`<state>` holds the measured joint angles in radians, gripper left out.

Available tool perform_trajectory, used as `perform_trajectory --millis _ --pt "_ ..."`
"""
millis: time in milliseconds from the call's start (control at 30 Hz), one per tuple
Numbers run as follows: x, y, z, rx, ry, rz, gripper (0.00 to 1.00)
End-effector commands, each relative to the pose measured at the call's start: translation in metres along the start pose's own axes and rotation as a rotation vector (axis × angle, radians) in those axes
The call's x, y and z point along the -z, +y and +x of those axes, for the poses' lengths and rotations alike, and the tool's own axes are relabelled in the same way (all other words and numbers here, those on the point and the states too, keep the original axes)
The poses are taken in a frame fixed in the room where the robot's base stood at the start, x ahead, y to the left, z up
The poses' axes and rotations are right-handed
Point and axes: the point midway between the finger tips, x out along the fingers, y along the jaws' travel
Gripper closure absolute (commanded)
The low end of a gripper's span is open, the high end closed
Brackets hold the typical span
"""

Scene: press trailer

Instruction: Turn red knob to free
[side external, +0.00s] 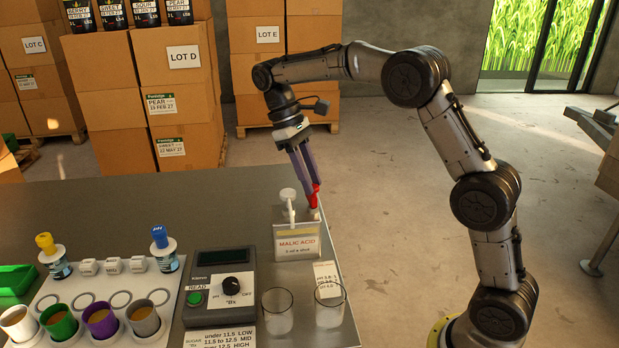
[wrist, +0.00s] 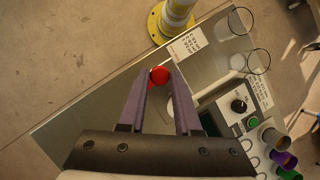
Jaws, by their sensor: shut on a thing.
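The red knob (side external: 316,195) is at the back right corner of the table, just behind and to the right of the malic acid dispenser (side external: 297,246). My gripper (side external: 312,186) reaches down to it from above, tilted, with its purple fingers closed around it. In the wrist view the red knob (wrist: 160,76) sits between the two fingertips (wrist: 160,82). My gripper is shut on it. The knob's lower part and any free or locked marking are hidden or too small to read.
A meter with a black dial (side external: 231,285) stands left of the dispenser. Two clear glasses (side external: 277,312) and a white card (side external: 326,278) are near the table's right edge. A rack with several coloured cups (side external: 101,322) is at left. Stacked boxes (side external: 180,85) stand behind the table.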

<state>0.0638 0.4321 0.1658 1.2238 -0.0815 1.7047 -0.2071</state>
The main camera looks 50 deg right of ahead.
Motion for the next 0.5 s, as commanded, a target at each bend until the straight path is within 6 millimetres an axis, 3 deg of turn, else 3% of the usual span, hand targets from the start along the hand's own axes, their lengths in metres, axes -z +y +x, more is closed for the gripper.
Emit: perform_trajectory --millis 500 --pt "-0.0002 0.0016 -0.0006 0.062 0.002 0.150 1.00"
